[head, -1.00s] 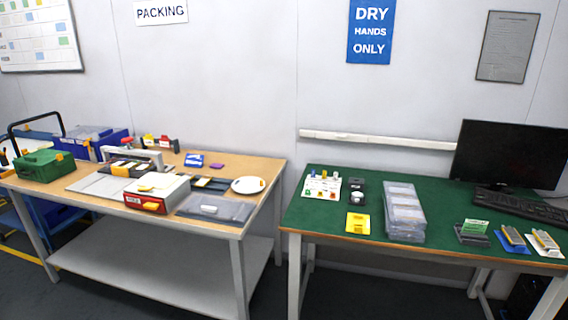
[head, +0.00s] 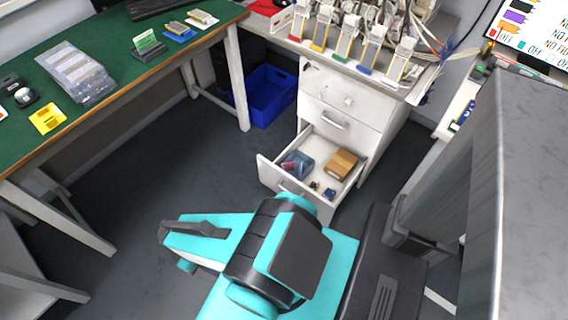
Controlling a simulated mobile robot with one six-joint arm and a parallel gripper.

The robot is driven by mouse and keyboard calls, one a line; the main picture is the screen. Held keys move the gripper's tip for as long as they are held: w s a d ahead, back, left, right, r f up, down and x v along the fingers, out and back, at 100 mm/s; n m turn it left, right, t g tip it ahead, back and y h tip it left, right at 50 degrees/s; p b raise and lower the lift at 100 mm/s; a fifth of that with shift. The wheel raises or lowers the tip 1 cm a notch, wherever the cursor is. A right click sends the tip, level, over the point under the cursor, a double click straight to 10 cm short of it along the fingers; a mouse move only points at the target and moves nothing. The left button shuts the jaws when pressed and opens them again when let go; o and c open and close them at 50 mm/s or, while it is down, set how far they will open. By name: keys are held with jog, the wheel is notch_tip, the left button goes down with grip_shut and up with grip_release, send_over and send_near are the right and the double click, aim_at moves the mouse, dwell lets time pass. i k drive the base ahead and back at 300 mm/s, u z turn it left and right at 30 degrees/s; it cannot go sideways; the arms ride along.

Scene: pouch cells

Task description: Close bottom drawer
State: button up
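The bottom drawer (head: 268,174) of a white drawer unit (head: 350,112) is pulled well out, at the centre of the head view. Inside it lie a brown box (head: 341,163), a blue-grey container (head: 297,163) and some small items. The two drawers above it are shut; the middle one has a grey handle (head: 335,120). My turquoise and black arm is in the foreground, in front of the open drawer. Its near links hide part of the floor.
A blue crate (head: 264,95) stands on the floor left of the drawer unit. A green-topped table (head: 120,45) is at the left. Several upright holders with cells stand on the unit's worktop. A grey cabinet (head: 530,190) is close on the right. Dark floor (head: 190,150) left of the drawer is clear.

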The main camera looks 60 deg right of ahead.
aim_at(317, 143)
jog(key=z, duration=4.75)
jog(key=i, duration=0.1)
jog(key=u, duration=2.95)
jog(key=k, duration=0.95)
jog(key=u, duration=0.1)
jog(key=i, duration=0.75)
